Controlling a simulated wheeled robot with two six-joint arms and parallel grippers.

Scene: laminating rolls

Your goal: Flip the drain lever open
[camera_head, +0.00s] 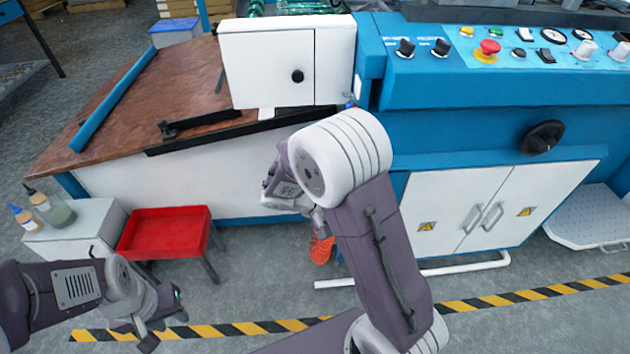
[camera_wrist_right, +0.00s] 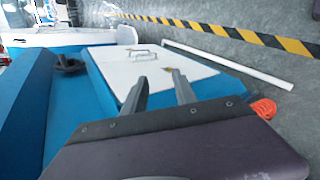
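I cannot make out the drain lever for certain. A small blue-tipped fitting (camera_head: 350,103) shows beside the white cabinet's lower right corner, too small to identify. My right gripper, seen in the right wrist view (camera_wrist_right: 159,90), has two dark fingers apart with nothing between them. In the head view its wrist is in front of the machine's white lower side, partly hidden by my own arm. My left gripper (camera_head: 165,318) is at the lower left over the floor, its fingers apart and empty.
The blue machine carries a control panel (camera_head: 500,48) and white double doors (camera_head: 482,208). An orange coil (camera_head: 321,249) is low beside my right arm. A red tray (camera_head: 165,232) and bottles (camera_head: 52,210) stand left. A white pipe (camera_head: 465,268) runs near the floor.

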